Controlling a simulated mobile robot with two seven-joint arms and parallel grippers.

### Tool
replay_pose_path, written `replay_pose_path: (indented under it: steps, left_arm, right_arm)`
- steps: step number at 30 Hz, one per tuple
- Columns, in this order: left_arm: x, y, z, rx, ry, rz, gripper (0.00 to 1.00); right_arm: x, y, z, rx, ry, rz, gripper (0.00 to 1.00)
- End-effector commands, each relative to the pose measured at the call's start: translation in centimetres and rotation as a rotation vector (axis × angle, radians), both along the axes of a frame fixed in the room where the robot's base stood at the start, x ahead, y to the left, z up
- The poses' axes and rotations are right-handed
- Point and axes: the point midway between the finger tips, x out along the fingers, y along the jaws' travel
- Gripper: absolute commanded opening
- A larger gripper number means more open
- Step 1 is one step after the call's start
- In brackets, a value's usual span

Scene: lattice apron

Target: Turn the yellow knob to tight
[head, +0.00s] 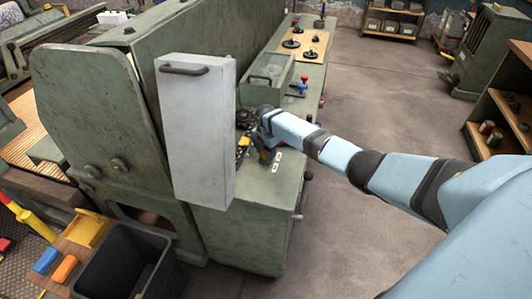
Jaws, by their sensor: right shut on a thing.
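My right arm reaches in from the right to the green machine bench. My right gripper (247,122) is small and dark at the bench top, just right of the pale grey box with a handle. A small patch of yellow, which looks like the yellow knob (243,142), shows right at the gripper's fingers. The gripper appears shut on it, but the dark fingers and wrist hide most of it. Which way the knob is turned cannot be read. Two small white labels (277,161) are on the bench top beside it. My left gripper is not in view.
The tall pale grey box (199,130) stands close left of my right gripper. A green bin (272,72) and a red-and-blue item (302,87) lie behind. A black crate (125,265) is at the lower left.

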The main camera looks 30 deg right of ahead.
Motion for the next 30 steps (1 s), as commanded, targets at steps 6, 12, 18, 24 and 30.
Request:
replay_pose_path:
  steps: [6,12,18,24,30]
  left_arm:
    - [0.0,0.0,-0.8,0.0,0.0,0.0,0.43]
    - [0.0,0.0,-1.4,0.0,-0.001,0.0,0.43]
    - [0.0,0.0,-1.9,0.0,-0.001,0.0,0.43]
    - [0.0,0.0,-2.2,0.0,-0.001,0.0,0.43]
    - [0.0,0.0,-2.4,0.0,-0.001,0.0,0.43]
  right_arm:
    - [0.0,-0.1,-0.1,-0.001,0.0,0.205,0.2]
    - [0.0,0.0,-0.1,0.0,-0.001,0.385,0.2]
    - [0.0,-0.1,-0.1,0.0,0.0,0.53,0.2]
    - [0.0,0.0,0.0,0.0,-0.001,0.63,0.2]
    - [0.0,0.0,0.0,0.0,0.0,0.684,0.2]
